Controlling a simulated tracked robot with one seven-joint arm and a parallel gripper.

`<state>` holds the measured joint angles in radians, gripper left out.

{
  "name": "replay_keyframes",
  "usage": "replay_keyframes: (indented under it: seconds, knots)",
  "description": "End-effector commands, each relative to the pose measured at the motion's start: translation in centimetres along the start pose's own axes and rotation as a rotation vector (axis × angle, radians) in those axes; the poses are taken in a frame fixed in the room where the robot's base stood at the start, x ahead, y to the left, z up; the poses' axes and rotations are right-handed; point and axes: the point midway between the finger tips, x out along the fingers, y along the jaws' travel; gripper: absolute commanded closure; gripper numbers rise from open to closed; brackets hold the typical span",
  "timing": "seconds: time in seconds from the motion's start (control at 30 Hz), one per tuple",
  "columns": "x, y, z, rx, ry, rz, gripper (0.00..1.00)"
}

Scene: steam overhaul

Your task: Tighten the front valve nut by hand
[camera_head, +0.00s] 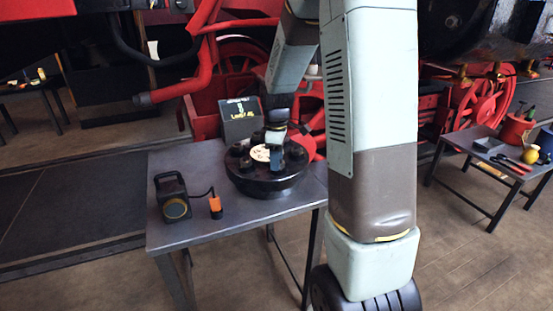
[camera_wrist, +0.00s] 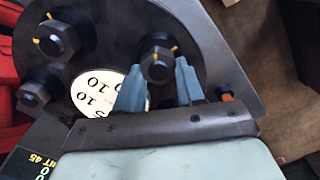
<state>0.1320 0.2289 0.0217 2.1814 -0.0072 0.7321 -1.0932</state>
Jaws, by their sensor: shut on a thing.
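The round dark valve cover (camera_head: 265,187) lies on the metal table, with several dark nuts around a pale numbered plate (camera_wrist: 100,92). My gripper (camera_wrist: 158,66) reaches down over the cover, its two fingers on either side of the front valve nut (camera_wrist: 157,61), shut on it. This dark hex nut has yellow marks. Two more nuts show in the wrist view, one at the upper left (camera_wrist: 60,37) and one at the left (camera_wrist: 37,89). In the head view my gripper (camera_head: 278,160) hides the nut it holds.
A dark block with yellow lettering (camera_head: 240,118) stands behind the cover. A black device with a round face (camera_head: 173,200) and an orange piece (camera_head: 215,205) joined by a cable are on the table's left. A second table (camera_head: 490,160) with tools stands at right.

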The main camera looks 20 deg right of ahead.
Motion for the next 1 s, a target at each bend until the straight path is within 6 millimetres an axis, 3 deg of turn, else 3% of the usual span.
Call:
replay_keyframes:
  seconds: [0.47, 1.0]
  knots:
    - [-0.05, 0.16, 0.01, 0.088, 0.001, 0.002, 0.92]
    - [-0.09, 0.48, 0.06, 0.554, 0.002, 0.003, 0.92]
